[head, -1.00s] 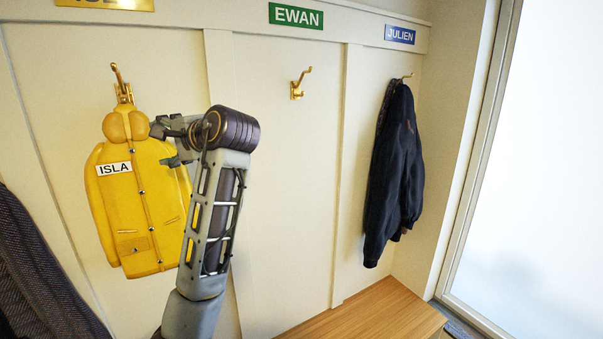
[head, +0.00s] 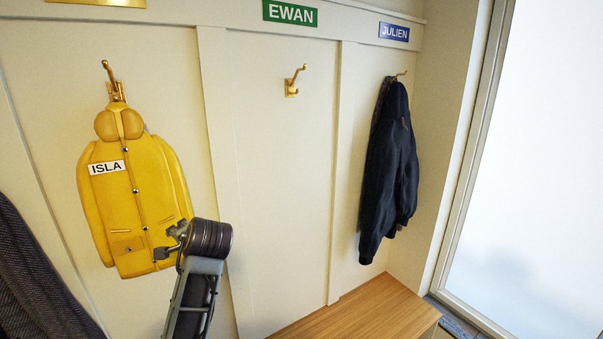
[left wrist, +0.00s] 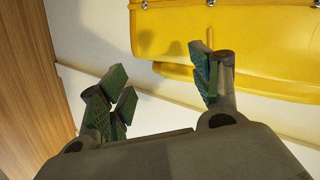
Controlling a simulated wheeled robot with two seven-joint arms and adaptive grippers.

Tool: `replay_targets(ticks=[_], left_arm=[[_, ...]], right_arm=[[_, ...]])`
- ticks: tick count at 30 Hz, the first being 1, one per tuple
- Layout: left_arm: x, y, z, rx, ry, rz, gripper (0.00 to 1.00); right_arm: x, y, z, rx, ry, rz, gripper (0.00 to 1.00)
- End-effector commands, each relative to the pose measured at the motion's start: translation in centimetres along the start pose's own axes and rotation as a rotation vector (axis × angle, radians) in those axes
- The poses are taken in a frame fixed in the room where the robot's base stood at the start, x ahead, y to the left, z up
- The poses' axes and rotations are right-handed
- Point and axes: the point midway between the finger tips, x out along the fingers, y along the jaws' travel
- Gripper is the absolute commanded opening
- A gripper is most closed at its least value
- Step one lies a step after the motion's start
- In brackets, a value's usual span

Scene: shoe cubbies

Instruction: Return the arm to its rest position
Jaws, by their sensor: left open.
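My left gripper (head: 168,245) is in front of the lower right part of a yellow coat (head: 130,200) in the head view. In the left wrist view its two fingers (left wrist: 160,95) are spread apart with nothing between them. The yellow coat, with an ISLA label, hangs from a brass hook (head: 112,80) at the left. Its lower edge also shows in the left wrist view (left wrist: 250,40), beyond the fingers. My right gripper is not in view.
An empty brass hook (head: 294,81) is under the EWAN sign (head: 290,13). A dark jacket (head: 390,170) hangs under the JULIEN sign (head: 394,32). A wooden bench (head: 370,312) is below. A dark coat (head: 35,275) hangs at the far left. A bright window (head: 530,180) is at right.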

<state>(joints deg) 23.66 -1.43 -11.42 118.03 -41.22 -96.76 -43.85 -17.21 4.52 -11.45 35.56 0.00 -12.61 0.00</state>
Motion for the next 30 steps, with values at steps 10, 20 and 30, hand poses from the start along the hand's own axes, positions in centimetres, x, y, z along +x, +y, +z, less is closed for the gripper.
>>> replay_targets(ticks=[10,20,30], left_arm=[[1.8,8.2,3.8,-0.076,0.018,0.151,0.64],[1.9,15.3,7.8,-0.160,0.017,0.298,0.64],[0.7,22.0,12.2,-0.253,-0.009,0.452,0.64]], right_arm=[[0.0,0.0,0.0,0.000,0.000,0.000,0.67],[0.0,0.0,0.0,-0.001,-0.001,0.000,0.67],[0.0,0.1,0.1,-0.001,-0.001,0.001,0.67]])
